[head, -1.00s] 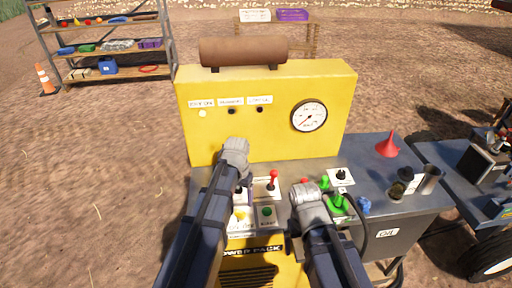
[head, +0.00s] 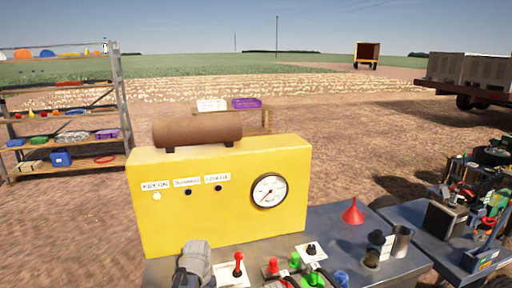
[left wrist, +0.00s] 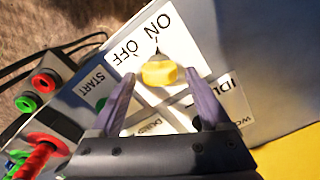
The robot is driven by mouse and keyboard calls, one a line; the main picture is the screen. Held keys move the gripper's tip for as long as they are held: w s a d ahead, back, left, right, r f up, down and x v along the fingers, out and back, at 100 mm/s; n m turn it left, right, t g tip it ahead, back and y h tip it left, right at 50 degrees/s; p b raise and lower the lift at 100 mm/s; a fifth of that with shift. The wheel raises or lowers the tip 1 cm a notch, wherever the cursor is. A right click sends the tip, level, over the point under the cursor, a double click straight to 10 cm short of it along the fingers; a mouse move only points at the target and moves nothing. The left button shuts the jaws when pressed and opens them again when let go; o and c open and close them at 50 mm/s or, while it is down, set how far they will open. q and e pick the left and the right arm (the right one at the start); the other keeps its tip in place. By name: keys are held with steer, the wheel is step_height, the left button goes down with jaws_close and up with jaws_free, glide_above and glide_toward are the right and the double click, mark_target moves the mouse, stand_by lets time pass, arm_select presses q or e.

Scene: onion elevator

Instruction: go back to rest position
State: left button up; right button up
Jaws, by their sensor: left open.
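My left gripper (head: 196,264) is at the bottom edge of the head view, in front of the yellow power pack panel (head: 225,225). In the left wrist view the left gripper (left wrist: 160,76) is open, with its fingers apart on either side of a yellow knob (left wrist: 158,74). The knob sits on a white ON/OFF label, its dark pointer toward ON. I cannot tell whether the fingers touch it. My right gripper is out of view.
A red-handled lever (head: 238,264) and green controls (head: 313,280) stand right of my left gripper. A red funnel (head: 353,212) is on the grey bench. The panel has a gauge (head: 269,190) and a lit KEY ON lamp (head: 157,196). A shelf (head: 122,100) stands at left.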

arm_select(q)
steer(key=shift+r, duration=0.15)
step_height(320, 180, up, 8)
steer(key=p, duration=0.8)
step_height(320, 180, down, 8)
steer(key=b, duration=0.8)
steer(key=shift+f, duration=0.2)
steer(key=shift+a+r+n, duration=0.1)
steer(key=shift+n, duration=1.1)
steer(key=n, duration=0.4)
steer(key=shift+a, duration=0.15)
steer(key=n, duration=0.5)
steer(key=shift+s+a+n, duration=0.15)
steer(key=shift+n, duration=0.25)
